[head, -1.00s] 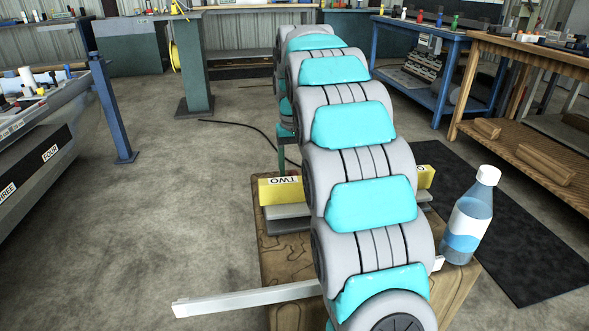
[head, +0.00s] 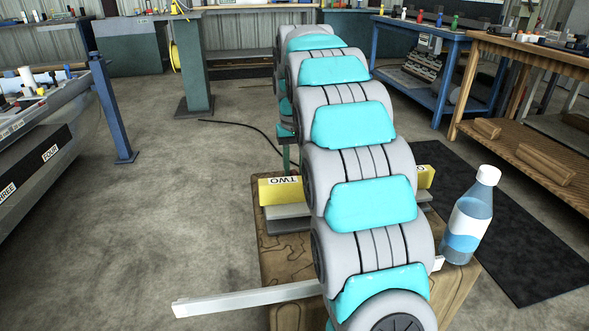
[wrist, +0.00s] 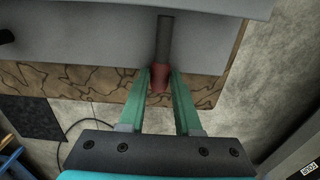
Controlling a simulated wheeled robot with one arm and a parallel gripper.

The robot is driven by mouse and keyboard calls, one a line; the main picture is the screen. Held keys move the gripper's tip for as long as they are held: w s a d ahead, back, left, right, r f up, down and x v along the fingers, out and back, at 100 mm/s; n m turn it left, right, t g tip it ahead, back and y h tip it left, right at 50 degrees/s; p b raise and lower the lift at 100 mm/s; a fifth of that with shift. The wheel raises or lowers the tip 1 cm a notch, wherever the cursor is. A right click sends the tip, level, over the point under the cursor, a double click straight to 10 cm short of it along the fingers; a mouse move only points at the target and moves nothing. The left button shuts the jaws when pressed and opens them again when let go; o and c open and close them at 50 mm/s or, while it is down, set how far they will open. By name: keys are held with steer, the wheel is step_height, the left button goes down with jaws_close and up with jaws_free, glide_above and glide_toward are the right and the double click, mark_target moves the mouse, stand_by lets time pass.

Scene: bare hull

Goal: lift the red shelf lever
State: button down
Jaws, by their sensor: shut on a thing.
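The red shelf lever shows in the wrist view as a dark rod with a red grip (wrist: 159,84) at its end. The rod comes from a grey shelf-like slab (wrist: 80,35) at the top of that view. My gripper (wrist: 160,74) has its two green fingers on either side of the red grip and is shut on it. The lever and the fingertips cannot be made out in the head view, where my arm covers the middle of the scene.
A wooden-topped table (head: 275,262) lies below my arm. On it are a yellow block labelled TWO (head: 281,191), a white bar (head: 245,298) sticking out left, and a blue-liquid bottle (head: 469,220) at right. Workbenches stand right and behind.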

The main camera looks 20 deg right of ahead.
mark_target(294, 173)
steer(key=shift+s+b, duration=0.1)
steer(key=shift+b, duration=0.2)
steer(key=shift+s+r+t+b, duration=0.15)
steer(key=shift+r+t+b, duration=0.15)
steer(key=shift+t+b, duration=0.55)
steer(key=t+b, duration=0.1)
steer(key=s+r+t+b, duration=0.1)
steer(key=t, duration=0.1)
steer(key=r+t+h+b, duration=0.1)
steer(key=shift+s+a+b, duration=0.2)
steer(key=shift+s+b, duration=0.05)
steer(key=shift+b, duration=0.1)
steer(key=shift+s+a+r+t+h+b, duration=0.15)
steer(key=shift+s+r+t+b, duration=0.15)
steer(key=shift+t+b, duration=0.45)
steer(key=shift+s+r+t+h+b, duration=0.2)
steer(key=shift+s+t+b, duration=0.3)
steer(key=shift+t, duration=0.45)
steer(key=shift+s+a+r+t+h+b, duration=0.15)
steer(key=shift+s+r+t+b, duration=0.1)
steer(key=shift+t+b, duration=0.55)
steer(key=shift+d, duration=0.1)
steer(key=c, duration=0.6)
jaws_free()
steer(key=shift+p+v, duration=0.4)
steer(key=shift+v, duration=3.55)
